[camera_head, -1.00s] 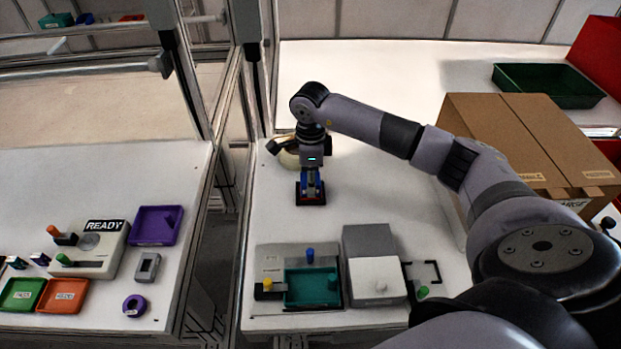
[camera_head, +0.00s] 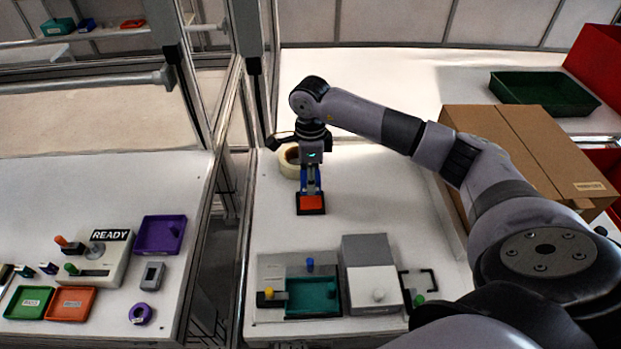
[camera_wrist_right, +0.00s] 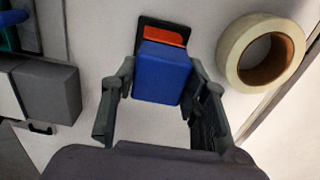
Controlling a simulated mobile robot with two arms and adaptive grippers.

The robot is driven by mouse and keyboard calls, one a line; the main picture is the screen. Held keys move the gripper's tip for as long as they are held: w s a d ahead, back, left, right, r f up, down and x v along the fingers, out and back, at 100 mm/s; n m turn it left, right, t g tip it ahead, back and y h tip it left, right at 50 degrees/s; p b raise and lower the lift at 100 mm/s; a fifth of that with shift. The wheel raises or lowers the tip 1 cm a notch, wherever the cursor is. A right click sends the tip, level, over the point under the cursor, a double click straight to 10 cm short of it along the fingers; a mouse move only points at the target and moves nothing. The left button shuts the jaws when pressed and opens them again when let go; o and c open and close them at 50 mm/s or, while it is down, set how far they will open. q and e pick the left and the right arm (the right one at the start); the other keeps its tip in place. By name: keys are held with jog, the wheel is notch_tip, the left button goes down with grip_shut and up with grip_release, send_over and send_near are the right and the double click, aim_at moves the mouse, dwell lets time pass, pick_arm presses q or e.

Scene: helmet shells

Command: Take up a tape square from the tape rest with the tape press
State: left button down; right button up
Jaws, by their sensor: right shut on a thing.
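My right gripper (camera_head: 311,170) is shut on the tape press, a blue block (camera_head: 311,186), above the back part of the table. In the right wrist view the fingers (camera_wrist_right: 160,92) grip the blue tape press (camera_wrist_right: 163,72) from both sides. The tape rest, a black-edged base (camera_head: 311,212) with an orange-red top face (camera_head: 311,202), lies just in front of and below the press; it also shows in the wrist view (camera_wrist_right: 163,33). The underside of the press is hidden, so I cannot tell whether a tape square is on it. My left gripper is not in view.
A cream tape roll (camera_head: 289,162) lies close beside the tape rest. Near the front edge stand a grey fixture with a teal tray (camera_head: 312,297) and grey boxes (camera_head: 372,290). A cardboard box (camera_head: 520,150) stands at right. The table's middle is clear.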

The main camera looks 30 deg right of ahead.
jog(key=shift+r+p, duration=2.25)
jog(key=shift+r, duration=1.8)
